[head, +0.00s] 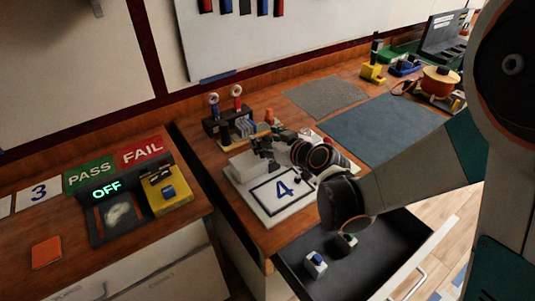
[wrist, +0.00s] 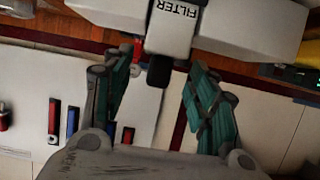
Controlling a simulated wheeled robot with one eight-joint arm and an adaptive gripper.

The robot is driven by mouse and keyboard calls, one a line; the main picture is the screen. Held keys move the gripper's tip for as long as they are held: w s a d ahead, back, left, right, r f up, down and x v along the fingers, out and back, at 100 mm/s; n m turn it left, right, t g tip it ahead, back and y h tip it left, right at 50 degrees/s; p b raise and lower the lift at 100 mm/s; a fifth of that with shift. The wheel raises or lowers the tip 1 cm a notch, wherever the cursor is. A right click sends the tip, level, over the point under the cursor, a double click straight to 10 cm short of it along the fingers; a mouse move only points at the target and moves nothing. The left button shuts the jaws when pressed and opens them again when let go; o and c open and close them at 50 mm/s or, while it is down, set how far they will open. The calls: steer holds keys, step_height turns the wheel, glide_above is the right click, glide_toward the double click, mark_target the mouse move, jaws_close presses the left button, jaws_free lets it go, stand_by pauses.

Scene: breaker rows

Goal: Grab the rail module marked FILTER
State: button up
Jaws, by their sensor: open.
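The rail module marked FILTER (wrist: 172,26) is a pale block with black lettering, which appears upside down in the wrist view. A dark stub (wrist: 159,71) projects from its near end. The module sits on a wider pale block (wrist: 250,28). My gripper (wrist: 157,72) is open, with one teal-padded finger on each side of the dark stub. I see gaps between the fingers and the stub. In the head view my gripper (head: 262,146) is over the pale block (head: 250,164) on the board marked 4 (head: 283,188). The FILTER lettering cannot be read there.
A stand with red and blue posts (head: 225,112) is behind my gripper. A blue-grey mat (head: 385,128) lies clear to the right. A yellow box (head: 167,190) is on the left counter, past a gap.

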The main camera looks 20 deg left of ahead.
steer(key=b+x, duration=0.2)
steer(key=x, duration=0.3)
steer(key=shift+w+d, duration=0.1)
steer(key=shift+d, duration=0.05)
steer(key=c, duration=1.2)
steer(key=shift+r, duration=0.1)
steer(key=shift+c, duration=0.2)
